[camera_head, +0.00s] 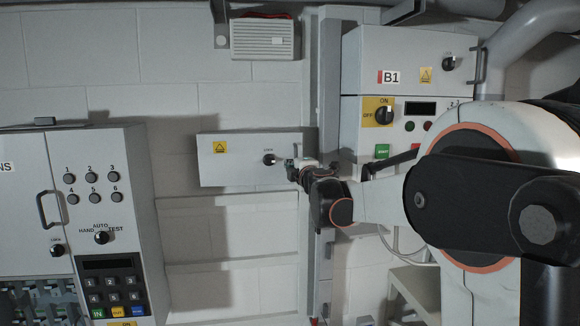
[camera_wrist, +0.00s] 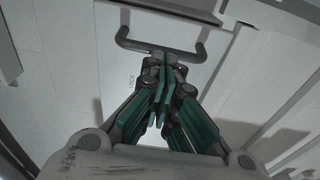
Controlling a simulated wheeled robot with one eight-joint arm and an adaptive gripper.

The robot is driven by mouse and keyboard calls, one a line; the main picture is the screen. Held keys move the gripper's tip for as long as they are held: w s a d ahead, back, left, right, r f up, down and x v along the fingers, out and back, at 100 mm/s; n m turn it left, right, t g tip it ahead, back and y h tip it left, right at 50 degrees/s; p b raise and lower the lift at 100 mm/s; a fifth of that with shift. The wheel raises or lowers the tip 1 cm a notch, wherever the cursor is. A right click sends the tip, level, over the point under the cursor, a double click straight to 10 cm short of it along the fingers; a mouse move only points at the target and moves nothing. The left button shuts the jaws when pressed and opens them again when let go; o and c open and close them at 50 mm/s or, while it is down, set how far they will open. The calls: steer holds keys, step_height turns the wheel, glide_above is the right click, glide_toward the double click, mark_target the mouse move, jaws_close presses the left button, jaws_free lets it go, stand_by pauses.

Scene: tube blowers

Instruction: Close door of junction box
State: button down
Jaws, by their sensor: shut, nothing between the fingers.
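The junction box door (camera_head: 235,170) is the pale grey panel on the wall in the middle of the head view, with a yellow warning sign and a small black lock knob (camera_head: 268,159). I cannot tell how far the door stands from its frame. In the wrist view the pale door panel (camera_wrist: 115,45) carries a dark bar handle (camera_wrist: 130,42). My gripper (camera_head: 298,168) is at the right end of the door in the head view. In the wrist view my gripper (camera_wrist: 165,70) is shut and empty, its tips at the handle's middle; contact is unclear.
A vertical channel (camera_head: 328,75) runs just right of the door. The B1 cabinet (camera_head: 400,50) stands to the right, partly behind my arm. A keypad cabinet (camera_head: 140,160) is at the left. A vent box (camera_head: 260,38) hangs above. The wall below the door has conduits.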

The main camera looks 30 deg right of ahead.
steer(key=w, duration=0.1)
steer(key=w+d, duration=0.1)
steer(key=w, duration=0.1)
steer(key=shift+w+d+b, duration=0.3)
steer(key=shift+d+b, duration=0.05)
stand_by(0.3)
